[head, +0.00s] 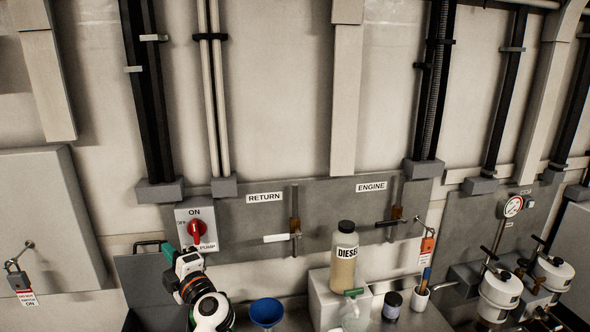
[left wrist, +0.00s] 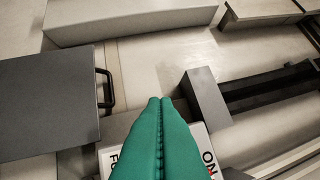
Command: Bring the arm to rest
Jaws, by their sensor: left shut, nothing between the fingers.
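My left gripper (head: 169,250) shows at the lower left of the head view, raised beside the ON/PUMP switch plate (head: 183,215) with its red knob (head: 198,230). Its green fingers also show in the left wrist view (left wrist: 160,103), pressed together with nothing between them. In that view the fingers cover part of the switch plate (left wrist: 110,158). I cannot tell whether they touch it. The red knob is almost wholly hidden there.
A blue funnel (head: 266,312), a diesel bottle (head: 344,258) on a light block, a dark jar (head: 392,305) and a cup (head: 419,298) stand to the right. A padlock (head: 17,279) hangs at far left. A dark box with a handle (left wrist: 106,88) lies left of the fingers.

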